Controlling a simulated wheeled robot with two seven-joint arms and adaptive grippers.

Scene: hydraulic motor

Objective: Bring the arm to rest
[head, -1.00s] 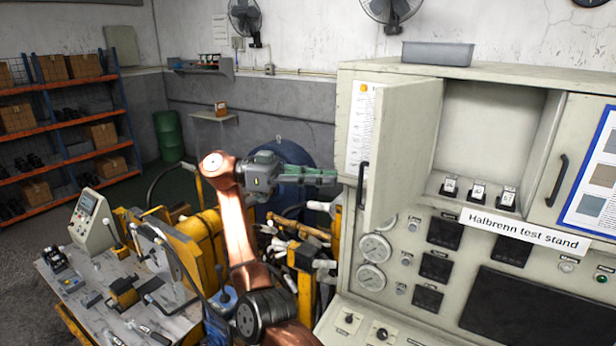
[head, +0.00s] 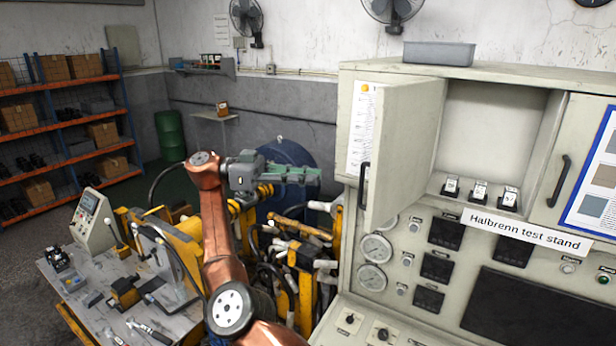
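My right arm, copper coloured, rises from the bottom middle of the head view. Its grey-green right gripper (head: 300,174) points to the right and is seen side-on, so the gap between its fingers cannot be made out. No object shows in it. The gripper is in the air left of the test stand (head: 400,240) and its open cabinet door (head: 405,150), apart from the door in the picture. A dark blue round tank (head: 292,155) is behind it. My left gripper is not in view.
The open cabinet holds several small items with white tags (head: 480,190). A grey tray (head: 439,53) sits on top of the stand. A workbench (head: 95,310) with tools and yellow machinery are at lower left. Shelving (head: 65,139) and a green barrel (head: 170,135) stand farther back.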

